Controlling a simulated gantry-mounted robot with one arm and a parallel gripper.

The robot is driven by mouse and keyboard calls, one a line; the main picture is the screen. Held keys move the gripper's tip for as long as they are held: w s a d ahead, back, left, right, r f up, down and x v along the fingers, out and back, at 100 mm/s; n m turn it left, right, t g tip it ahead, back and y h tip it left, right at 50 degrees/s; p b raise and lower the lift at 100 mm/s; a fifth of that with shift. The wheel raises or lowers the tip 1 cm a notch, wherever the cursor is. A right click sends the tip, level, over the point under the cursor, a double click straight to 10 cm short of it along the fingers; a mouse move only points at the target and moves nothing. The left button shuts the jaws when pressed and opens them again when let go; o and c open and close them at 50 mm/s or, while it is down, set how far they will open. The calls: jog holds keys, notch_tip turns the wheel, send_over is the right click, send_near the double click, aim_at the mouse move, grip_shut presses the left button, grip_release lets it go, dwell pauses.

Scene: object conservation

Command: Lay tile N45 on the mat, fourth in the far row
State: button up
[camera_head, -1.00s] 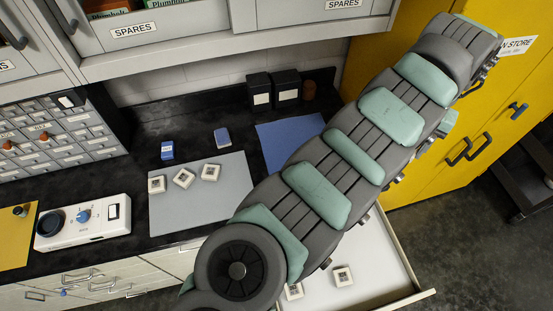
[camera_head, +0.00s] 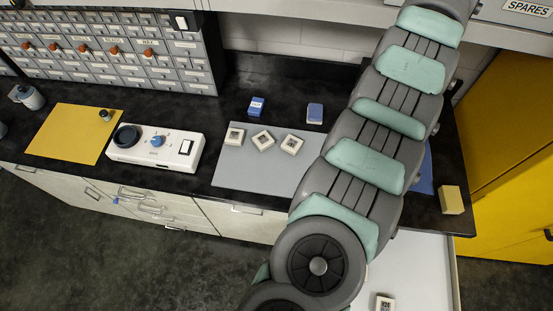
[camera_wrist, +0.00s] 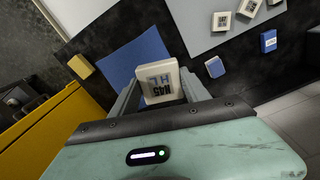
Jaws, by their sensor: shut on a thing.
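My gripper (camera_wrist: 160,88) is shut on a small white tile marked N45 (camera_wrist: 158,76), shown in the wrist view with its printed face toward the camera. In the head view my arm hides the gripper and this tile. The light grey mat (camera_head: 245,178) lies on the black bench. Three white tiles, left (camera_head: 234,137), middle (camera_head: 263,140) and right (camera_head: 292,144), lie along its far edge, the middle one turned askew. My arm covers the mat's right part. In the wrist view the mat (camera_wrist: 195,30) is at the top, beyond the held tile.
A blue sheet (camera_wrist: 125,75) and a yellow block (camera_head: 451,200) lie right of the mat. Two blue blocks, left (camera_head: 256,106) and right (camera_head: 315,113), stand behind it. A white device (camera_head: 155,148) stands left. An open drawer (camera_head: 420,270) holds a tile (camera_head: 384,303).

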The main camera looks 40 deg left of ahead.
jog(key=shift+a+f+b, duration=0.4)
jog(key=shift+a+f, duration=0.3)
jog(key=shift+s+a+r, duration=0.1)
jog(key=shift+s, duration=0.05)
jog(key=shift+n, duration=0.3)
jog(key=shift+a, duration=0.15)
jog(key=shift+a+f, duration=0.3)
jog(key=shift+f, duration=0.1)
jog(key=shift+s+a+f+b, duration=0.15)
jog(key=shift+a+f+b, duration=0.25)
jog(key=shift+a, duration=0.1)
